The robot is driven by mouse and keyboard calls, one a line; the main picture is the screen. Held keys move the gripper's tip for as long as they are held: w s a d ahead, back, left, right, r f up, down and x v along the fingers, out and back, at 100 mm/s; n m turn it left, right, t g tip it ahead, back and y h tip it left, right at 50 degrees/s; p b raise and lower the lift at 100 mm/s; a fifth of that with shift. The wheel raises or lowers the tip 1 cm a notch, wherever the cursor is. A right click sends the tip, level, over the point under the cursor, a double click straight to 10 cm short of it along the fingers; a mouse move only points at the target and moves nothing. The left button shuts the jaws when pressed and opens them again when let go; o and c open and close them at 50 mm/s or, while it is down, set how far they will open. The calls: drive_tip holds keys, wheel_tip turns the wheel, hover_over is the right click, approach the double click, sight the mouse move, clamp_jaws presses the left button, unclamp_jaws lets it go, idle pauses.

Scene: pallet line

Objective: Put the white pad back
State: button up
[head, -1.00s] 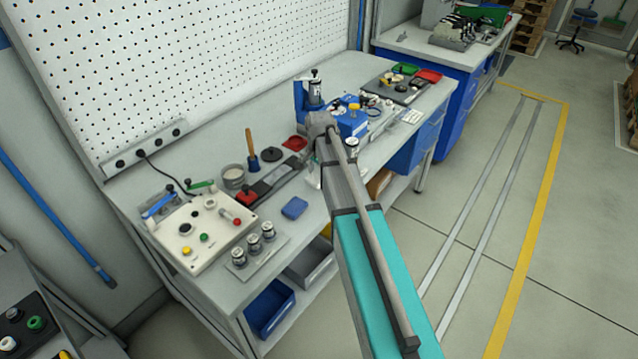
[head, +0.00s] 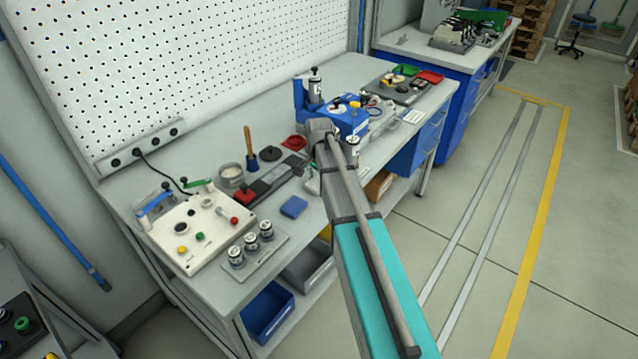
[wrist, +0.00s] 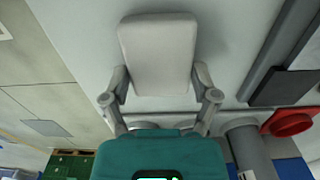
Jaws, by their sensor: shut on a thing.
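The white pad (wrist: 158,55) is a pale block with rounded corners, held between the two fingertips of my gripper (wrist: 160,80) in the wrist view. A light grey surface lies behind it; I cannot tell whether the pad touches it.
A red dish (head: 294,143) and a dark grey rail (head: 275,182) lie left of my arm on the workbench (head: 225,290). A blue pad (head: 293,206) lies nearer. A blue fixture (head: 350,118) stands behind. A white control box (head: 195,235) is at left.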

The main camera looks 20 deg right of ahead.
sight(319, 181)
drive_tip(key=shift+f, duration=0.15)
drive_tip(key=o, duration=0.9)
drive_tip(key=shift+c, duration=0.2)
drive_tip(key=shift+r, duration=0.2)
wheel_tip(319, 181, up, 12)
drive_tip(key=p, duration=1.2)
drive_tip(key=shift+s, duration=0.1)
idle(0.4)
drive_tip(key=s+a+n, duration=0.4)
drive_tip(key=s+n, duration=0.1)
drive_tip(key=s, duration=0.5)
drive_tip(key=s+a+n, duration=0.4)
drive_tip(key=s+n, duration=0.2)
drive_tip(key=s, duration=0.5)
